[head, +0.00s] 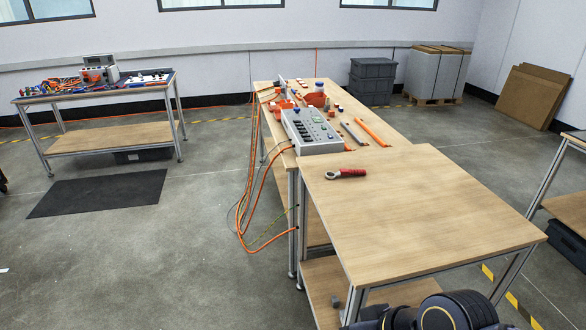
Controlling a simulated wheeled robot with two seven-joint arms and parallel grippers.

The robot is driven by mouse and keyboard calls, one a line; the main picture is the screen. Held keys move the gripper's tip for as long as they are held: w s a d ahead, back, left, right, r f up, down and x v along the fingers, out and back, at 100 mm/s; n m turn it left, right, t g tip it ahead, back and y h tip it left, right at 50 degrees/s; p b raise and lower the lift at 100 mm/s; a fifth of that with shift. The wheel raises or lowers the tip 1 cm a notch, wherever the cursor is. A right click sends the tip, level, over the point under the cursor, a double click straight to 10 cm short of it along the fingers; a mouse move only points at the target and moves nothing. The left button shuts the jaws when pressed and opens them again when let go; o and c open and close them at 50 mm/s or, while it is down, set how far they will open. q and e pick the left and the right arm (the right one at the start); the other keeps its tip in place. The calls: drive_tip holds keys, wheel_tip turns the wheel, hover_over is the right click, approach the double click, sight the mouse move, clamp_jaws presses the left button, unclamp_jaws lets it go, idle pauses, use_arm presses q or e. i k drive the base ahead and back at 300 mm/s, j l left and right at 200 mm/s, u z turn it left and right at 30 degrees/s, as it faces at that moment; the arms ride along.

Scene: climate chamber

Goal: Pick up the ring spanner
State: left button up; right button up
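A tool with a red handle and a metal ring-shaped head (346,173), which looks like the ring spanner, lies flat near the far left corner of the nearest wooden table (430,215). Its ring end points left and nothing touches it from above. Dark rounded parts of my own arm show at the bottom edge, in front of and below the table top. No fingertips of either gripper can be made out.
Behind the spanner, a grey control box (311,131) with orange cables stands on a longer workbench with orange parts and tools. Most of the near table top is bare. A cluttered bench (100,88) stands at left, with a black mat (98,193) before it.

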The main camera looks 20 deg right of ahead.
sight(342, 171)
drive_tip(key=i+j+u, duration=0.15)
drive_tip(key=i+j, duration=0.2)
drive_tip(key=i, duration=0.15)
drive_tip(key=i+j+u, duration=0.15)
drive_tip(key=i+j, duration=0.15)
drive_tip(key=i, duration=0.2)
drive_tip(key=i+l+z, duration=0.1)
drive_tip(key=i+z, duration=0.65)
drive_tip(key=i, duration=0.15)
drive_tip(key=i+j+z, duration=0.2)
drive_tip(key=i+z, duration=0.15)
drive_tip(key=i, duration=0.1)
